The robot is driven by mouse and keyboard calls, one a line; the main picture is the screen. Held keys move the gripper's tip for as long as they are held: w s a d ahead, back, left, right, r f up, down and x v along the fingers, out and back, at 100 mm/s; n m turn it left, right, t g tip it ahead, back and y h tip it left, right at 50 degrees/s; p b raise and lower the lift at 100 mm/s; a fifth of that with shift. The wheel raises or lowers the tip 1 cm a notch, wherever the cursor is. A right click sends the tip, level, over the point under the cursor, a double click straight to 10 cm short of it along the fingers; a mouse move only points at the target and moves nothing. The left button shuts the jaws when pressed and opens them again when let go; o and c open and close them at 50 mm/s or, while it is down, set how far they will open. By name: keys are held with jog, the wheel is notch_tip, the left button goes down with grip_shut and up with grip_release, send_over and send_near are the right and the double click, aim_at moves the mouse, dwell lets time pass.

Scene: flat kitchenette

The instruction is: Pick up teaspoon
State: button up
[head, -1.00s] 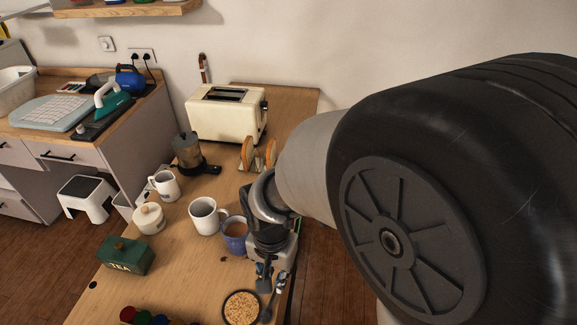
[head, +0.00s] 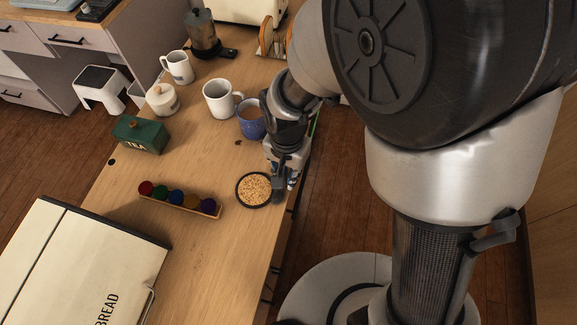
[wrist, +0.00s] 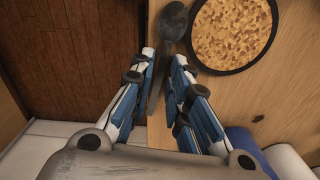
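The teaspoon (wrist: 172,22) is dark grey and lies on the wooden counter beside a round dark-rimmed dish. In the wrist view its bowl points to the top of the picture and its handle runs down between my fingers. My gripper (wrist: 163,56) is open, with a blue-and-white finger on each side of the handle. I cannot tell whether either finger touches it. In the head view my gripper (head: 284,184) is low at the counter's right edge, right of the dish, and hides the teaspoon.
The dish (head: 240,203) of golden flakes is just left of my gripper. A blue mug (head: 251,122) and a white mug (head: 217,99) stand behind. A row of coloured pots (head: 178,199), a green tea tin (head: 139,135) and a bread box (head: 80,265) are further left.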

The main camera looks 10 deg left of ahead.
grip_shut()
jog(key=shift+r, duration=0.1)
